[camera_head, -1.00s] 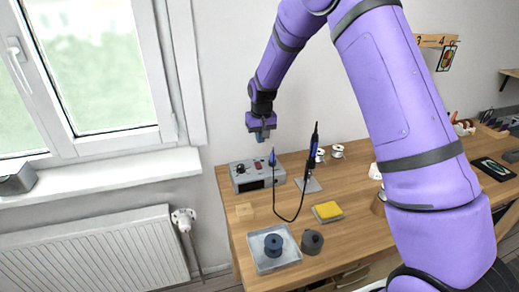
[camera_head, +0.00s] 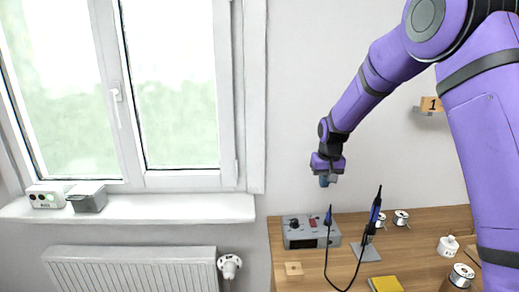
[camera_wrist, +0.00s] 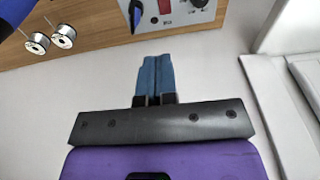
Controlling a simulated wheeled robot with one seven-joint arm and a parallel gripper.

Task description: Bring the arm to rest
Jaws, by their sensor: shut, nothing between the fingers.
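My purple arm reaches in from the right in the head view. My gripper (camera_head: 327,180) hangs in the air in front of the wall, above the back left of the wooden workbench (camera_head: 440,222). In the wrist view my gripper (camera_wrist: 155,75) shows its two blue fingers closed together with nothing between them. The grey soldering station (camera_head: 311,232) stands on the bench below the gripper, apart from it. Part of the station also shows at the top of the wrist view (camera_wrist: 184,10).
A soldering iron (camera_head: 374,212) stands upright in its holder, its cable looping over the bench. A windowsill (camera_head: 140,208) with two small boxes and a radiator (camera_head: 130,268) are to the left.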

